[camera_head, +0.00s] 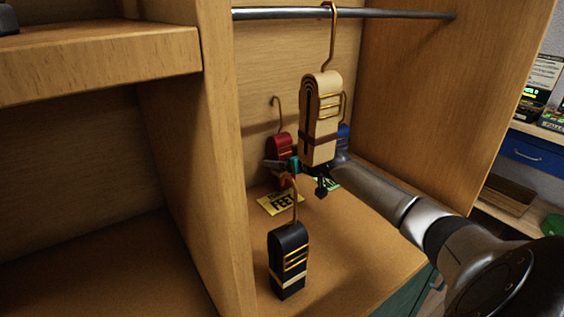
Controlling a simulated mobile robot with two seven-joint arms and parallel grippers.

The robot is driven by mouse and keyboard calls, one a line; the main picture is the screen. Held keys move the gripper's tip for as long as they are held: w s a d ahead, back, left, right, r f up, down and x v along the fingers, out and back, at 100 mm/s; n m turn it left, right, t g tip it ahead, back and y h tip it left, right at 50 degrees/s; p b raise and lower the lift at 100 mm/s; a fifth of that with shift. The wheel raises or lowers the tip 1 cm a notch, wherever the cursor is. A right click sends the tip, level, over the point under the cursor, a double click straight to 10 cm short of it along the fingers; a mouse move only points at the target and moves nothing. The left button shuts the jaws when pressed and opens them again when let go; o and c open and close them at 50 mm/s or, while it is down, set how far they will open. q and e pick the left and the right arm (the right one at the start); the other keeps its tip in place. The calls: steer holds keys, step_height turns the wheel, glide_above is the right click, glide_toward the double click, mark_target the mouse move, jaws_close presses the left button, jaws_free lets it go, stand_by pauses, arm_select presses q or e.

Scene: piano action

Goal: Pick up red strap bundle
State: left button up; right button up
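The red strap bundle (280,147) stands upright at the back of the right wardrobe compartment, with a brass hook rising from its top. My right gripper (281,165) is in front of its lower part, and its arm comes in from the right. The hanging beige bundle hides part of this gripper. I cannot tell whether its fingers are open or shut, or whether they touch the red bundle. My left gripper is not in view.
A beige strap bundle (321,118) hangs from the metal rod (400,14). A black strap bundle (289,258) stands on the compartment floor in front. A blue bundle (343,136) is partly hidden behind the beige one. A yellow card (279,204) lies on the floor. A wooden divider (205,180) bounds the left.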

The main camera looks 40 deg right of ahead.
jaws_close()
stand_by(0.5)
steer(key=shift+r, duration=0.2)
